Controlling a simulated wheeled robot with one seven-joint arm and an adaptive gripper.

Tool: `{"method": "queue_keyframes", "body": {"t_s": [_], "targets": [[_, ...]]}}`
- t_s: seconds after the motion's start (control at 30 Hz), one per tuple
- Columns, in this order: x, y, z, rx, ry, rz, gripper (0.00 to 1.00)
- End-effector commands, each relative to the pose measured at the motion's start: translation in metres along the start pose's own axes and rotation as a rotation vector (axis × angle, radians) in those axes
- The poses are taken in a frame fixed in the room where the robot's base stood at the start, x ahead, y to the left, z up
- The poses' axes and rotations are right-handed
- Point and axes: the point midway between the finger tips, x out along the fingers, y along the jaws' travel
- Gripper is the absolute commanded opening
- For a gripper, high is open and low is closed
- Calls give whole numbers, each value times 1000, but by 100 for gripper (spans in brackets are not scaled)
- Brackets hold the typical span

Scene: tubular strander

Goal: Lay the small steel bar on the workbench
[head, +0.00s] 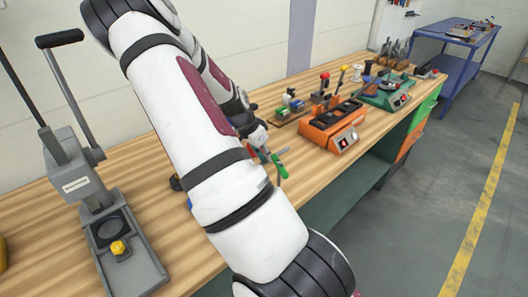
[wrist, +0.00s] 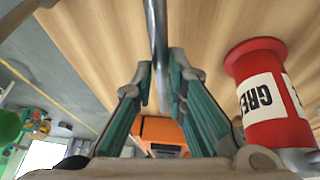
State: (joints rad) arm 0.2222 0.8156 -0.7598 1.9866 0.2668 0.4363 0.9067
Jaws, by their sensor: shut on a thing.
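The small steel bar (wrist: 157,40) is a thin grey rod in the wrist view, running from the top edge down between my fingertips. My gripper (wrist: 160,85) has teal-padded fingers and is shut on the bar. The workbench (head: 150,155) has a light wooden top, which also fills much of the wrist view (wrist: 95,40) beyond the fingers. In the head view my arm crosses the middle and the bar cannot be made out. I cannot tell whether the bar touches the bench top.
A red grease can (wrist: 270,95) stands close right of my gripper. An orange device (head: 333,128), a green device (head: 390,95) and several small tools stand along the bench. A grey lever press (head: 115,240) is at left. Bare wood shows between them.

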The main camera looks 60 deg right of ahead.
Motion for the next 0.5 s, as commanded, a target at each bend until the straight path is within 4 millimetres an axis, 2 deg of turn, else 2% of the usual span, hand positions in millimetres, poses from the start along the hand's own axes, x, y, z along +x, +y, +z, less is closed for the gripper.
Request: {"method": "queue_keyframes", "body": {"t_s": [0.2,0.5], "targets": [[15,-2,7,1,0,1,0],[27,-3,11,1,0,0,0]]}}
